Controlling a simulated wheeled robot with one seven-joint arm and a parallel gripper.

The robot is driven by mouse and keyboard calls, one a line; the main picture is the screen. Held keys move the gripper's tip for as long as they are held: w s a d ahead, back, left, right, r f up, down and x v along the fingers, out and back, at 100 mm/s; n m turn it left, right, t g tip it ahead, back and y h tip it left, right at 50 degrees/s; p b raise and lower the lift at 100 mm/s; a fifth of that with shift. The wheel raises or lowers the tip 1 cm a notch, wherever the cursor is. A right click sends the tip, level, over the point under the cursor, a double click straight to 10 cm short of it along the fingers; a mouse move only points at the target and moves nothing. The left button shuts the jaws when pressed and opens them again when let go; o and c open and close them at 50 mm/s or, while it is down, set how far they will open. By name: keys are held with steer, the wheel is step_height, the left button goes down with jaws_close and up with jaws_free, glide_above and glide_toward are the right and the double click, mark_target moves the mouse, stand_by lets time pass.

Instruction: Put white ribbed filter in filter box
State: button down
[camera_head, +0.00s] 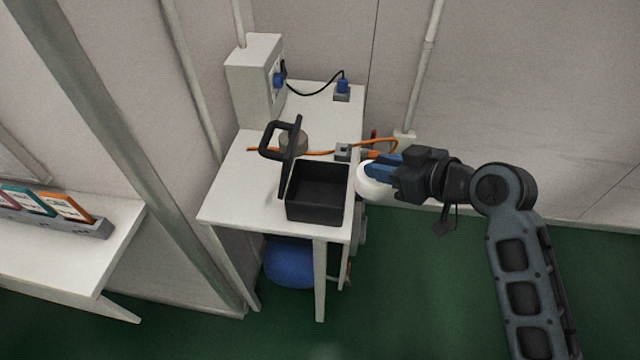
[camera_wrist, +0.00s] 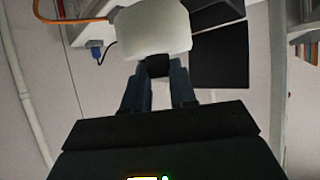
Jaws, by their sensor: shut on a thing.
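The white filter (camera_head: 372,183) is held between the fingers of my gripper (camera_head: 378,170), just right of the table edge in the head view. The filter also shows in the wrist view (camera_wrist: 152,32), at the fingertips; its ribs cannot be made out. My gripper is shut on it. The filter box (camera_head: 317,192) is a black open-topped box on the white table, left of the filter. Its lid (camera_head: 289,160) stands up on the left side with a loop handle. The box looks empty. A dark box shape also shows in the wrist view (camera_wrist: 219,58), right of the filter.
The white table (camera_head: 240,180) carries a grey round piece (camera_head: 293,141), an orange cable (camera_head: 321,152) and a white electrical cabinet (camera_head: 256,80) with a blue plug. A blue rounded object (camera_head: 289,262) lies beneath. A shelf with coloured binders (camera_head: 66,208) stands at left.

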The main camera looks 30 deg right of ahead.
mark_target(365, 198)
steer(key=w+a+p, duration=0.1)
steer(key=w+a, duration=0.5)
steer(key=a, duration=0.2)
steer(key=f, duration=0.6)
steer(key=shift+w+a+f, duration=0.2)
steer(key=shift+a+f, duration=0.05)
steer(key=shift+a, duration=0.05)
steer(key=shift+w+a+f, duration=0.1)
steer(key=shift+a+f, duration=0.05)
steer(key=shift+f, duration=0.15)
steer(key=c, duration=1.2)
jaws_free()
steer(key=shift+f, duration=0.1)
steer(key=shift+r, duration=0.2)
steer(key=v, duration=1.2)
steer(key=shift+f, duration=0.1)
